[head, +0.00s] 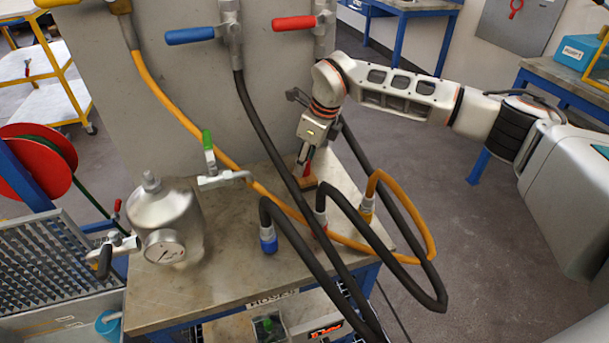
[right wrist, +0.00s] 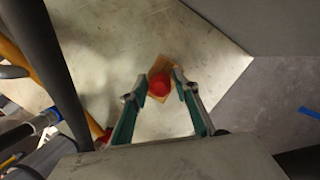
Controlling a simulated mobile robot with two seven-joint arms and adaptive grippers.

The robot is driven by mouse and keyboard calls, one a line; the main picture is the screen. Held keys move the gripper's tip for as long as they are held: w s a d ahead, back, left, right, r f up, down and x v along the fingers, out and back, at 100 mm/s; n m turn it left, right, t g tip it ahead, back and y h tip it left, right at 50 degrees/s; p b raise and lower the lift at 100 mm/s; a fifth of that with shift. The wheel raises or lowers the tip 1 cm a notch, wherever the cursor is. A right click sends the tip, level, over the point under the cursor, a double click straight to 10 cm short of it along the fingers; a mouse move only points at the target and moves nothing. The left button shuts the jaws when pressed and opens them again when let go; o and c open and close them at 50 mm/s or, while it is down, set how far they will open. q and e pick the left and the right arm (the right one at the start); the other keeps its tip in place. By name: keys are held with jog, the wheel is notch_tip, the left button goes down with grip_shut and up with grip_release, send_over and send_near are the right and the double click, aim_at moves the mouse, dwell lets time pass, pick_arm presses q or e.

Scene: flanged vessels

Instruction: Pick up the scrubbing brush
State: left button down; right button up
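The scrubbing brush shows in the right wrist view as a round red knob (right wrist: 159,85) on a tan wooden block. In the head view its wooden block (head: 308,191) sits on the metal table, towards its back right. My right gripper (head: 306,165) points down over it. In the right wrist view the gripper's fingers (right wrist: 159,86) are apart, one on each side of the red knob, with small gaps visible. The bristles are hidden. My left gripper is not in view.
Black hoses (head: 262,130) and an orange hose (head: 165,105) run close to the left and front of the brush. A grey panel (head: 180,80) stands behind. A metal vessel with a gauge (head: 165,247) is on the table's left. Open floor (head: 450,230) lies to the right.

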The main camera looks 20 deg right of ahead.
grip_shut()
notch_tip(320, 180, up, 10)
jog(key=shift+r+p, duration=0.1)
jog(key=shift+p, duration=0.2)
jog(key=shift+c, duration=0.3)
grip_release()
jog(key=c, duration=0.4)
jog(key=shift+d, duration=0.1)
